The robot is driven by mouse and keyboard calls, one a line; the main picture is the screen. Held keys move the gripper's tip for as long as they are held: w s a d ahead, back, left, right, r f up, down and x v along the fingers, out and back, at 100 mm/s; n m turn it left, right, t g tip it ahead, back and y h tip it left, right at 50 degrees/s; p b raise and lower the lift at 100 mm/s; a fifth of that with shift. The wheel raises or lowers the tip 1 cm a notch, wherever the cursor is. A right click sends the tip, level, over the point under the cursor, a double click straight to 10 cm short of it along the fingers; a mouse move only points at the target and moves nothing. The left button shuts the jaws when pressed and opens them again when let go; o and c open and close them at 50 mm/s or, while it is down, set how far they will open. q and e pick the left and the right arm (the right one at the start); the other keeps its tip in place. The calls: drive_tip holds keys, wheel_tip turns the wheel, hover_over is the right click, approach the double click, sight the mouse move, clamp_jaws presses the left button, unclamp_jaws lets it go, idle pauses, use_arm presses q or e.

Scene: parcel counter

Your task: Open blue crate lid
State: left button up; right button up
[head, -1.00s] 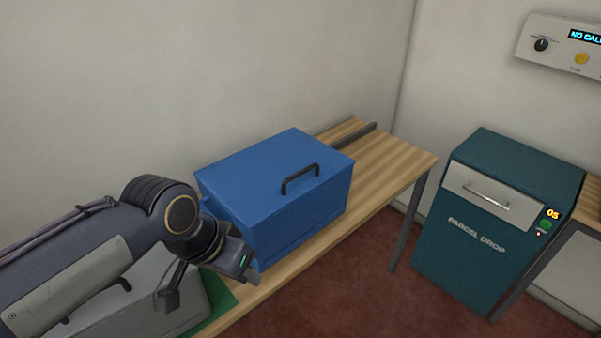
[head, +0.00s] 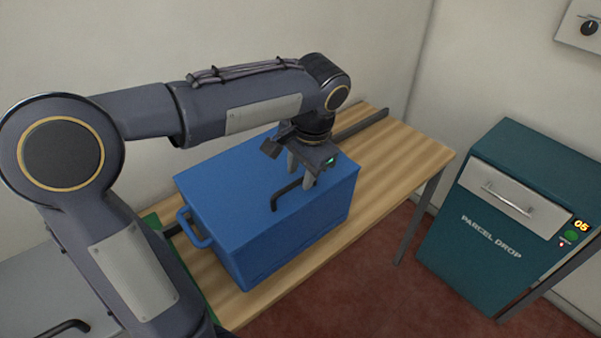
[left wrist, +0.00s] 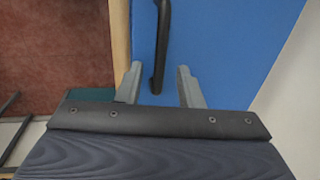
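The blue crate (head: 283,241) stands on the wooden counter with its lid (head: 232,179) closed. A black bar handle (head: 288,191) is on top of the lid. My left gripper (head: 300,176) is over the lid, pointing down at the handle. In the left wrist view, the left gripper's fingers (left wrist: 157,88) are apart, one on each side of the handle (left wrist: 161,50), with gaps between. The blue lid (left wrist: 225,45) fills much of that view. Whether the fingertips are down at the handle's height is hard to tell. My right gripper is not in view.
The wooden counter (head: 395,160) has free room right of the crate, with a dark rail (head: 360,124) at the back. A teal parcel drop box (head: 490,232) stands further right. A grey case (head: 40,300) lies at lower left. The wall is behind the crate.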

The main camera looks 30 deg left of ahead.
use_arm(q)
drive_tip(key=shift+a+f, duration=0.1)
drive_tip(key=shift+f, duration=0.4)
drive_tip(key=shift+c, duration=0.4)
clamp_jaws()
drive_tip(key=shift+r, duration=0.15)
